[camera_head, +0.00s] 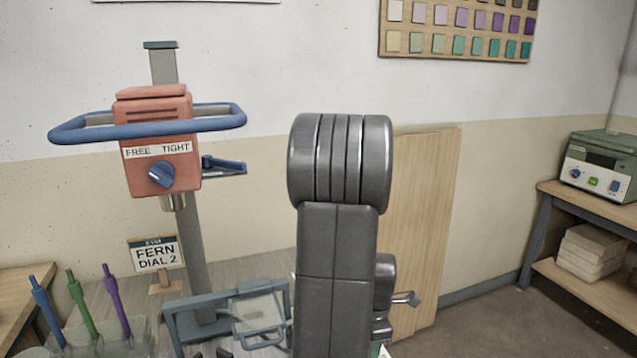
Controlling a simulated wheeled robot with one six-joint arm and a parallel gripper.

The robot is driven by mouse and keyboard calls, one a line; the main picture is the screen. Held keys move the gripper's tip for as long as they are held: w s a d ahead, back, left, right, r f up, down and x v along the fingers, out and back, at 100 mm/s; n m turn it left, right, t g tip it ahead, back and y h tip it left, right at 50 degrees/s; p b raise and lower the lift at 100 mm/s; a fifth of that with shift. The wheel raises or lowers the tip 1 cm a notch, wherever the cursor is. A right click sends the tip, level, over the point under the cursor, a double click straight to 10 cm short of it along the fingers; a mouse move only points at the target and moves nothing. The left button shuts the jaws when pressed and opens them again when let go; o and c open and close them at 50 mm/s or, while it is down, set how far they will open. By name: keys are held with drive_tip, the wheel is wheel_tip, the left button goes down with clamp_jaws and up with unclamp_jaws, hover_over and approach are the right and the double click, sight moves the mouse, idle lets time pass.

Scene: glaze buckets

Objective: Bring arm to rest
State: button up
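My dark grey arm (338,265) rises through the middle of the view, with its large rounded joint (340,160) at the top. A smaller dark part, likely my wrist, shows low behind its right side. A small grey piece (406,298) sticks out to the right there. It may be part of my gripper, but I cannot be sure. The arm hides most of that area, so I cannot see whether the gripper is open or shut, or whether it holds anything.
A red mixer head (158,125) with a blue loop handle and FREE/TIGHT dial stands on a grey post at left. A FERN DIAL 2 sign (154,254), a grey-blue frame (195,318) and several coloured sticks (78,300) are below. A green device (600,165) sits on the right shelf.

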drive_tip(key=shift+f, duration=0.5)
drive_tip(key=shift+r, duration=0.1)
wheel_tip(320, 180, up, 14)
drive_tip(key=p, duration=0.2)
wheel_tip(320, 180, down, 14)
drive_tip(key=shift+f+b, duration=0.2)
drive_tip(key=shift+b, duration=0.85)
drive_tip(key=shift+r+m, duration=0.2)
drive_tip(key=shift+m, duration=0.7)
drive_tip(key=m, duration=0.4)
drive_tip(key=shift+m, duration=0.3)
drive_tip(key=m+p, duration=0.1)
drive_tip(key=m, duration=0.5)
drive_tip(key=shift+w, duration=0.1)
